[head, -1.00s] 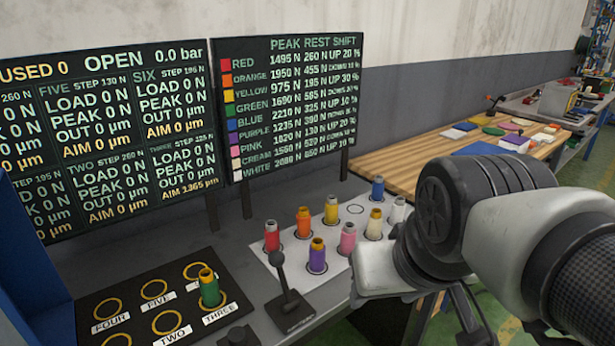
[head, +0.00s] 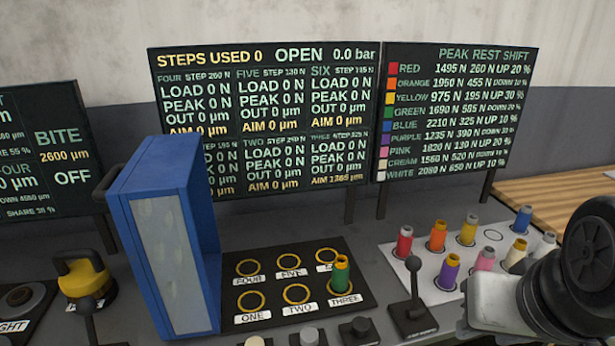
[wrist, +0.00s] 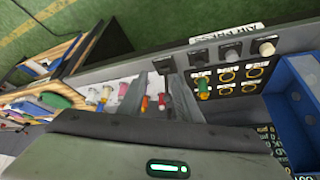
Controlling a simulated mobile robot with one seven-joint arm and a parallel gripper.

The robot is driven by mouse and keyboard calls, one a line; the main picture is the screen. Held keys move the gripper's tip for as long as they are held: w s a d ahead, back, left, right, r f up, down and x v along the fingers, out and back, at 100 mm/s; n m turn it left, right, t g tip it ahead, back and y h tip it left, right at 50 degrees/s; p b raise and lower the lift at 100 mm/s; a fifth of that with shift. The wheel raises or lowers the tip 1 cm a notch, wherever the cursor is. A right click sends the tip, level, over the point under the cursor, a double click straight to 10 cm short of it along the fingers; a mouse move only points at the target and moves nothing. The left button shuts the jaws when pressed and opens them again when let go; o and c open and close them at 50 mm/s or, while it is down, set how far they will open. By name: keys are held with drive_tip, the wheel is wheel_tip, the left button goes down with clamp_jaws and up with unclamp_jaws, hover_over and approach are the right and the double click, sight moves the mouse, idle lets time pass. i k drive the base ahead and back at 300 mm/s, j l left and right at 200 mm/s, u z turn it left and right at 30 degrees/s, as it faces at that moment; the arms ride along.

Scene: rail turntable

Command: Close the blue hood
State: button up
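The blue hood (head: 165,240) stands raised at the left end of the black plate (head: 300,262) in the head view, with a pale window panel on its near side. The plate's several yellow rings are uncovered. In the wrist view part of the blue hood (wrist: 292,105) shows at the right edge. My gripper (wrist: 152,88) is apart from the hood, over the spool area. Its two grey fingers look spread, with nothing held between them. In the head view my arm is at the right edge and the fingertips are hidden.
A green spool (head: 341,273) stands on ring THREE. A black lever (head: 413,290) stands between the plate and a white sheet (head: 400,250) with several coloured spools. A yellow weight-like object (head: 83,275) is left of the hood. Display boards (head: 270,120) stand behind.

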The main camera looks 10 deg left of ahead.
sight(160, 202)
drive_tip(key=k+j+u, duration=0.1)
drive_tip(key=j+u, duration=0.15)
drive_tip(key=j, duration=0.3)
drive_tip(key=j+u, duration=0.3)
drive_tip(key=j, duration=0.2)
drive_tip(key=j+u, duration=0.1)
drive_tip(key=j, duration=0.2)
drive_tip(key=i+j+u, duration=0.15)
drive_tip(key=j, duration=0.2)
drive_tip(key=i+j+u, duration=0.1)
drive_tip(key=j, duration=0.2)
drive_tip(key=k+j, duration=0.1)
